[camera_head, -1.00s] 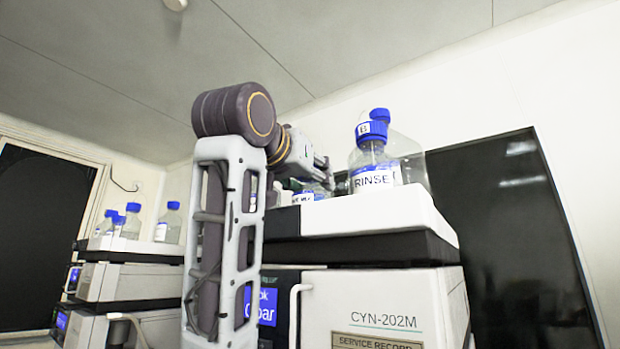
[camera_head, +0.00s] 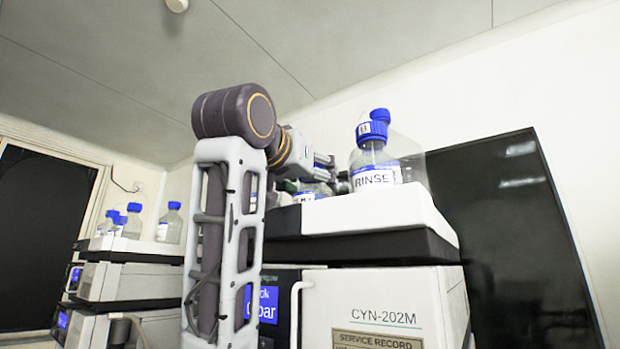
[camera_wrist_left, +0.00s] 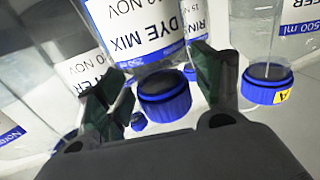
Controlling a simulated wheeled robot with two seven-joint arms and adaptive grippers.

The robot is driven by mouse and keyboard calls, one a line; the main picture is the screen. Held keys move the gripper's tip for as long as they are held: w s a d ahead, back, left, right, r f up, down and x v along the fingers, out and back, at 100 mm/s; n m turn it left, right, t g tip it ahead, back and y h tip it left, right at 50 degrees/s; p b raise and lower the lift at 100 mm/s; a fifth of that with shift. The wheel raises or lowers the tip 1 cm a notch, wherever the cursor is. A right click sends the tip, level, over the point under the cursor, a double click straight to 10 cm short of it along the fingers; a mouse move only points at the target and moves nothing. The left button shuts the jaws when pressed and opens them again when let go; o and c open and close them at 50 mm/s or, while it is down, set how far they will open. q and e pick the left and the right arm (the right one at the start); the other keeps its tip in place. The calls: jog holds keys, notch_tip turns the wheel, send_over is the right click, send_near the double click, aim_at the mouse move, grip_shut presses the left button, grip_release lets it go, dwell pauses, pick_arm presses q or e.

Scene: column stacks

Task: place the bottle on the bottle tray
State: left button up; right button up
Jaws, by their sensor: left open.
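The white bottle tray (camera_head: 390,212) tops the CYN-202M instrument stack and carries several blue-capped bottles. My left gripper (camera_head: 326,172) is over the left part of this tray, partly hidden by its own arm. In the left wrist view, the open fingers (camera_wrist_left: 160,88) are on either side of a clear bottle labelled DYE MIX (camera_wrist_left: 135,30), with its blue cap between them. I cannot tell whether they touch it. In the head view a low bottle (camera_head: 314,189) shows under the gripper, its label cut off. My right gripper is not in view.
A RINSE bottle (camera_head: 374,162) stands right of the gripper, with another bottle behind it. In the wrist view a bottle with an "A" cap (camera_wrist_left: 268,84) is close to the right finger. A second stack (camera_head: 130,248) with bottles stands at left. A dark panel (camera_head: 510,235) is at right.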

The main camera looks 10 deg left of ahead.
pick_arm(q)
jog(key=shift+w, duration=0.1)
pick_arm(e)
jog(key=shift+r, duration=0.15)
pick_arm(q)
jog(key=shift+r, duration=0.2)
jog(key=shift+s+f, duration=0.1)
jog(key=shift+s, duration=0.2)
jog(key=s+b, duration=0.1)
jog(key=s, duration=0.2)
jog(key=s+a, duration=0.1)
jog(key=s, duration=0.1)
jog(key=s+a+b, duration=0.1)
jog(key=s, duration=0.2)
jog(key=shift+s+b, duration=0.3)
jog(key=s+b, duration=0.2)
jog(key=b, duration=0.1)
jog(key=shift+s+a, duration=0.2)
jog(key=shift+s, duration=0.05)
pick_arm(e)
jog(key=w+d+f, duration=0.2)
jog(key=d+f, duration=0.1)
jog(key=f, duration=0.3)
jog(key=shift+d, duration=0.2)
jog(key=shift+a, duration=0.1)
